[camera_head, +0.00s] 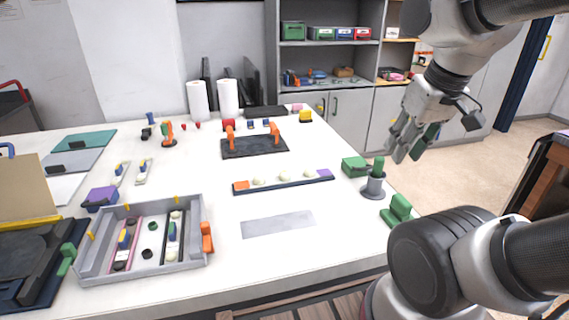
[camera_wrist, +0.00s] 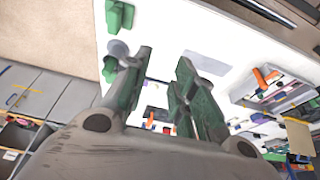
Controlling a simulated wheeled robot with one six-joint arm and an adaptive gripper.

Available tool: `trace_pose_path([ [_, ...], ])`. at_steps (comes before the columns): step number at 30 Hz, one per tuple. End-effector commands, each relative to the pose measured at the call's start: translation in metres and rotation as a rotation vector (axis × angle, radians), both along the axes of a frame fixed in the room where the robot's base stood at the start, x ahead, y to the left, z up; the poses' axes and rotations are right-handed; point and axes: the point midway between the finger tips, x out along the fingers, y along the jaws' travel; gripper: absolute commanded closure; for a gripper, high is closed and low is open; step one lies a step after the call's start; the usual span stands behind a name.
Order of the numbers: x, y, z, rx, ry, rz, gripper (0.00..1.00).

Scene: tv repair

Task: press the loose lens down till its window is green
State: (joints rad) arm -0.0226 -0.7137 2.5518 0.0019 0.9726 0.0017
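A dark bar (camera_head: 270,184) lies on the white table in the head view, with an orange left end and a purple right end. Three pale domed lenses sit along it: a left one (camera_head: 257,181), a middle one (camera_head: 283,177) and a right one (camera_head: 309,174). I cannot tell which is loose, and no window colour is readable at this size. My gripper (camera_head: 407,143) hangs above the table's right edge, right of the bar and apart from it. In the wrist view its green-padded fingers (camera_wrist: 166,70) are apart, with nothing held between them.
A grey post with a green top (camera_head: 373,183), a green box (camera_head: 354,166) and a green block (camera_head: 397,211) stand near the right edge. A grey tray (camera_head: 185,270) is front left. A flat grey plate (camera_head: 278,224) lies before the bar.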

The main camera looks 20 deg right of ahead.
Motion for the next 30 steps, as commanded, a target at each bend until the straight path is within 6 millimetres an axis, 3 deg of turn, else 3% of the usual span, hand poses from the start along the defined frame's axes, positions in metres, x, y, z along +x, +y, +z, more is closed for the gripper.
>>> trace_pose_path([
  [1,0.004,0.003,-0.009,-0.001,0.045,0.013,0.89],
  [3,0.014,0.007,-0.018,-0.004,0.107,0.033,1.00],
  [5,0.028,0.013,-0.024,-0.008,0.158,0.052,1.00],
  [11,0.091,0.035,-0.045,-0.018,0.292,0.086,1.00],
  [16,0.152,0.060,-0.073,-0.021,0.377,0.031,1.00],
  [27,0.286,0.124,-0.163,-0.006,0.440,-0.302,1.00],
  [30,0.326,0.137,-0.175,0.029,0.400,-0.465,1.00],
])
